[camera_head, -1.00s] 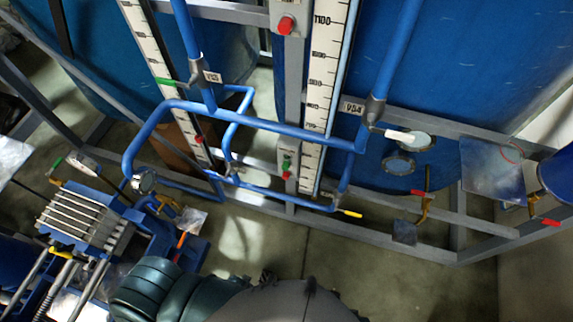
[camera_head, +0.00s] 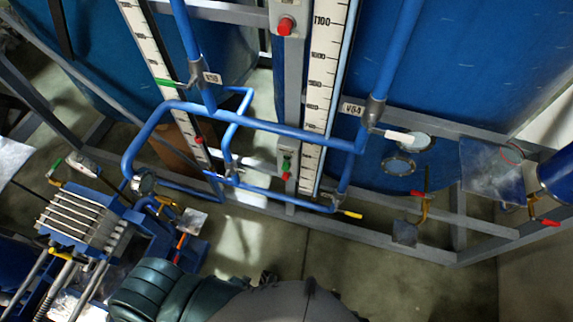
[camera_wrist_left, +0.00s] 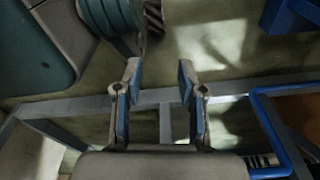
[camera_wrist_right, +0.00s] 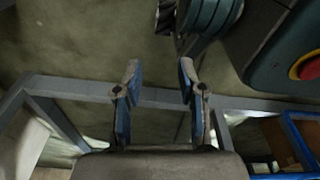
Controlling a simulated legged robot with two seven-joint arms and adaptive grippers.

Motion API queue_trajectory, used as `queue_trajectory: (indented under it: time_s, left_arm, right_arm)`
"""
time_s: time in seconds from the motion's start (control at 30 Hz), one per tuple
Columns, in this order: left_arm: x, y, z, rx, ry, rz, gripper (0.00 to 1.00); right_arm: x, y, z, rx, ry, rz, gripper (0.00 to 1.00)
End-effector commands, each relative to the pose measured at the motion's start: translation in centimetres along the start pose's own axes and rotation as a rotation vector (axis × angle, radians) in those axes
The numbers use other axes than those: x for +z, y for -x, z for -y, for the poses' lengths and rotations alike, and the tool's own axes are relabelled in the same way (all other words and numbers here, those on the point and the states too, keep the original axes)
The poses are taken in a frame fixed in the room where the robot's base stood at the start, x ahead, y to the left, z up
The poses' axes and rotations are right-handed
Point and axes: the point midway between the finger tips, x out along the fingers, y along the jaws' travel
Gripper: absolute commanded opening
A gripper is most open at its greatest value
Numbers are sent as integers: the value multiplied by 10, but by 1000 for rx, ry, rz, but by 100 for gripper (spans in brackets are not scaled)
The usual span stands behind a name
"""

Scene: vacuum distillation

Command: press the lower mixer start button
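A small control box stands on the grey upright in the head view, low between the blue pipes. It carries a green button (camera_head: 287,162) with a red button (camera_head: 286,176) just below it. A second box with a larger red button (camera_head: 286,25) sits higher on the same upright. Neither gripper shows in the head view. In the left wrist view my left gripper (camera_wrist_left: 158,82) has its fingers apart, with nothing between them. In the right wrist view my right gripper (camera_wrist_right: 158,82) is also open and empty. No green button shows in either wrist view.
Blue pipes (camera_head: 270,127) cross in front of the upright. A white-handled valve (camera_head: 398,136) and a yellow-handled valve (camera_head: 350,214) stick out to the right. A pump with a blue base (camera_head: 85,220) stands at lower left. A grey frame rail (camera_head: 400,242) runs low; floor in front is bare.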

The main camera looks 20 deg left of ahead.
Motion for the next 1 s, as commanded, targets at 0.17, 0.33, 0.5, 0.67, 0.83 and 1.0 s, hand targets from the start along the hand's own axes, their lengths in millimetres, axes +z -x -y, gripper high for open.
queue_trajectory:
  time_s: [0.17,0.33,0.5,0.67,0.83,1.0]
  left_arm:
    - [0,0,0,0,0,0,40]
    - [-2,0,0,0,1,-3,30]
    - [-25,4,25,-37,-64,-84,0]
    - [-98,35,92,-160,-307,-340,0]
    - [-205,123,145,-364,-742,-732,0]
    - [-274,237,137,-564,-1198,-1119,0]
  right_arm:
    - [0,0,0,0,0,0,40]
    - [0,0,0,-1,0,-1,40]
    - [0,-2,1,-1,0,4,40]
    - [-20,8,2,-2,-6,-15,40]
    - [-36,19,0,-1,-8,-22,40]
    - [-51,34,-1,1,-10,-28,40]
